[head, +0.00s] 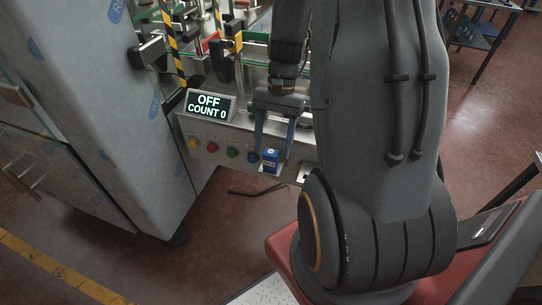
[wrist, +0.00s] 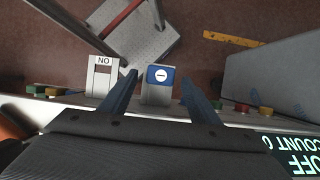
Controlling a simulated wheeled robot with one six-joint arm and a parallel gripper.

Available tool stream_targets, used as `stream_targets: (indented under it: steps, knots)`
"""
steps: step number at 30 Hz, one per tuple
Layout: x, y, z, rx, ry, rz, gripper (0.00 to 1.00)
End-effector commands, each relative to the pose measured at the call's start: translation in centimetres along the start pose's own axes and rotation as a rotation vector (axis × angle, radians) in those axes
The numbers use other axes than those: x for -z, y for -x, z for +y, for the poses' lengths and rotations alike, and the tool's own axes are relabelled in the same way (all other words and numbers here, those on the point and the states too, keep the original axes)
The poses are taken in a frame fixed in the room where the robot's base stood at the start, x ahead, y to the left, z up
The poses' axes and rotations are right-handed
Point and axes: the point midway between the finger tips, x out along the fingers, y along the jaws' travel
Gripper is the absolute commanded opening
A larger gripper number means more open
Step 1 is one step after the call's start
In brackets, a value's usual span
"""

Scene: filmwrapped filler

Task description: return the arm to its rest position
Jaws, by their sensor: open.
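My gripper (head: 275,150) hangs in front of the machine's control panel with its two blue-grey fingers apart and nothing between them that it grips. In the wrist view the open fingers (wrist: 158,95) reach to either side of a blue-topped block with a white symbol (wrist: 160,75). That blue block (head: 270,157) also shows in the head view, low between the fingers. Whether a finger touches it cannot be told. My arm fills the middle and right of the head view and hides part of the machine.
A display (head: 208,106) reads OFF, COUNT 0. Below it are yellow, red, green and blue buttons (head: 232,152). A film-wrapped cabinet (head: 130,110) stands at left. A white NO plate (wrist: 103,62) sits beside the blue block. Open red floor (head: 180,265) lies in front.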

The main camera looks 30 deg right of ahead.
Motion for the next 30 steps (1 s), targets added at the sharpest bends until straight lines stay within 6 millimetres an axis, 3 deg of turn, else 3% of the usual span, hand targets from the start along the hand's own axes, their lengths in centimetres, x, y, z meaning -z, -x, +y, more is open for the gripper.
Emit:
stream_targets:
  steps: [7,17,23,30]
  knots:
    - [0.1,2.9,0.0,0.000,-0.001,0.001,0.56]
    - [-0.2,3.3,-0.2,-0.004,0.014,0.009,0.56]
    - [-3.4,2.8,-2.5,-0.052,0.258,0.149,0.56]
    - [-8.8,1.8,-5.5,-0.107,0.693,0.377,0.56]
